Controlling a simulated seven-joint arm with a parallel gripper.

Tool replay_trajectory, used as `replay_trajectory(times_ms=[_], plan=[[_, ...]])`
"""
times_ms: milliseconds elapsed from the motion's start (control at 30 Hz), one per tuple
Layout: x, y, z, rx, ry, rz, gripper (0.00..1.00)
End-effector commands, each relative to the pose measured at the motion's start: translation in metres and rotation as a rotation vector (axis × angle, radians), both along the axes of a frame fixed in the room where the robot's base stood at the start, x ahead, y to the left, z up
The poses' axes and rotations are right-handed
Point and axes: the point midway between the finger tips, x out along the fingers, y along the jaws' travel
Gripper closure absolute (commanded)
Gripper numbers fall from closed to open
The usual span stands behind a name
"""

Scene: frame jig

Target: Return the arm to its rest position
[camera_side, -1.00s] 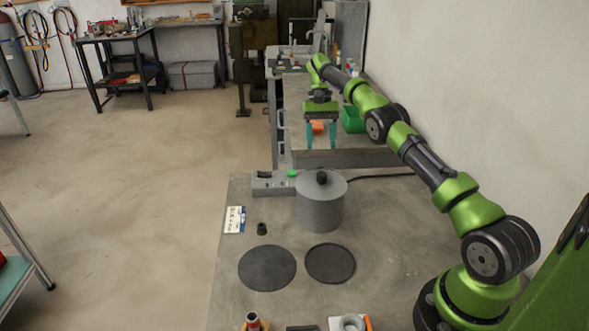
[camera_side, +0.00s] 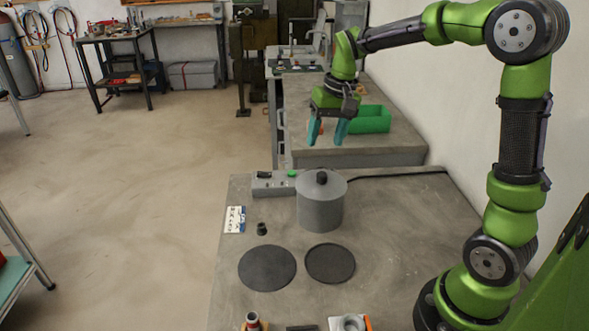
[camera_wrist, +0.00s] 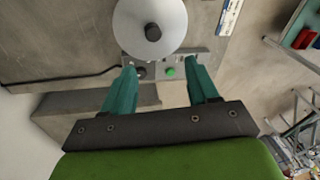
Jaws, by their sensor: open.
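My gripper (camera_side: 328,131) hangs in the air above and behind the grey cylinder with a black knob, over the gap between the near table and the bench behind. Its two teal fingers are apart with nothing between them. In the wrist view the open fingers (camera_wrist: 161,88) point toward the control box and the cylinder below. My arm is bent, with the upper links raised at the right of the side view.
The grey cylinder (camera_side: 321,206) stands on the near table (camera_side: 400,240), beside a control box (camera_side: 272,184) with a green button. Two dark discs (camera_side: 267,268) (camera_side: 330,263) lie in front. A green bin (camera_side: 370,119) sits on the rear bench. A white wall borders the right.

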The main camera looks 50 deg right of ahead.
Motion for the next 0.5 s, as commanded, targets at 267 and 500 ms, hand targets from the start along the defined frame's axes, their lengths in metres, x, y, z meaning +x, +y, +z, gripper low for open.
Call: replay_trajectory(times_ms=[267,500], plan=[[-0.086,0.072,0.018,0.01,-0.247,0.069,0.41],[-0.146,0.108,0.017,0.025,-0.395,0.144,0.41]])
